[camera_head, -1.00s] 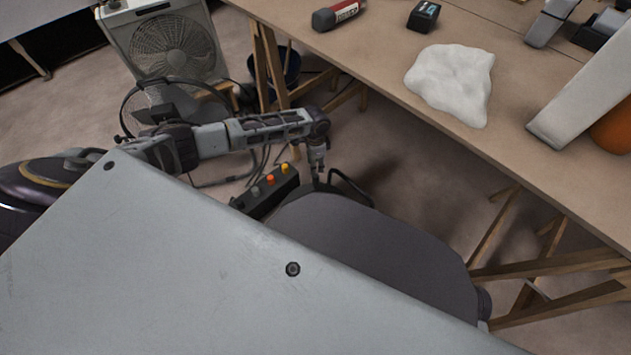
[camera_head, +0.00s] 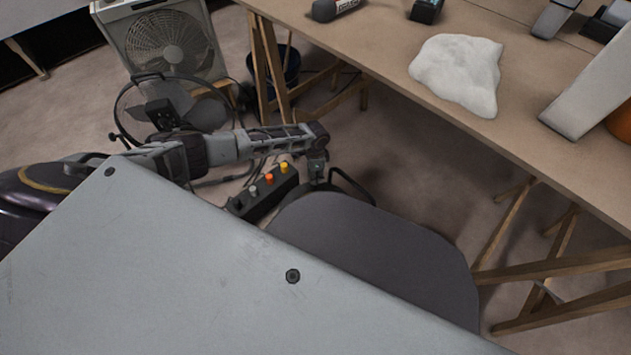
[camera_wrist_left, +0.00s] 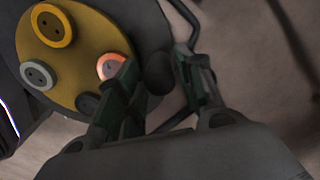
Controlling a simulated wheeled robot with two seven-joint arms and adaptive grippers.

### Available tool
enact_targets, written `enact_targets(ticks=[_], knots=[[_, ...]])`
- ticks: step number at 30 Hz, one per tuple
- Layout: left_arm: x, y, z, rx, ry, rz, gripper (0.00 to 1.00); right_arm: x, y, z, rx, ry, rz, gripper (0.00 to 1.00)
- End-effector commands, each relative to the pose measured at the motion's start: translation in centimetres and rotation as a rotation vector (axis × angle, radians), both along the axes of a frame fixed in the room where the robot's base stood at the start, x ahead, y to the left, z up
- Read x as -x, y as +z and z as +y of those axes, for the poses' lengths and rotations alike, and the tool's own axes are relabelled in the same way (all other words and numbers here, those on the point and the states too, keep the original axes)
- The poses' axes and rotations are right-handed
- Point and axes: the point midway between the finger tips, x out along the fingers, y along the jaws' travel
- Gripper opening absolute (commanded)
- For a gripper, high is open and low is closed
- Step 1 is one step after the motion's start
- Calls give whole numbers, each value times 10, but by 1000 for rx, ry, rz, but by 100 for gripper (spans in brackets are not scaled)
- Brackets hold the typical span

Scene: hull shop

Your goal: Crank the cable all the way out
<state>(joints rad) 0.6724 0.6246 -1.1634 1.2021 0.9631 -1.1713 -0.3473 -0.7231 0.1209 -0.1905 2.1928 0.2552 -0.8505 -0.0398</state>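Most of the reel is hidden, and I cannot tell how much cable is out. My right gripper is not in view.
A black box (camera_head: 262,192) with grey, orange and yellow buttons is left of the gripper. Dark cables lie on the floor nearby. A wooden table (camera_head: 400,60) carries a white cloth (camera_head: 458,72). A box fan (camera_head: 170,45) stands behind.

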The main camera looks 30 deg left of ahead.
Motion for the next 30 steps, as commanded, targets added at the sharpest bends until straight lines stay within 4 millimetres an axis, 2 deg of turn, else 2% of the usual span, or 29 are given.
enact_targets(ticks=[6, 13, 28, 30], knots=[[0, -21, 0, -1, -1, 1, 37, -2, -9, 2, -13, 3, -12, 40], [0, -36, 0, -1, 0, 1, 37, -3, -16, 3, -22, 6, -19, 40], [0, -41, 0, -1, 0, -1, 37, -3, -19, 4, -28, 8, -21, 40], [0, -41, 0, 0, 0, 0, 29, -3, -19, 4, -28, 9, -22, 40]])
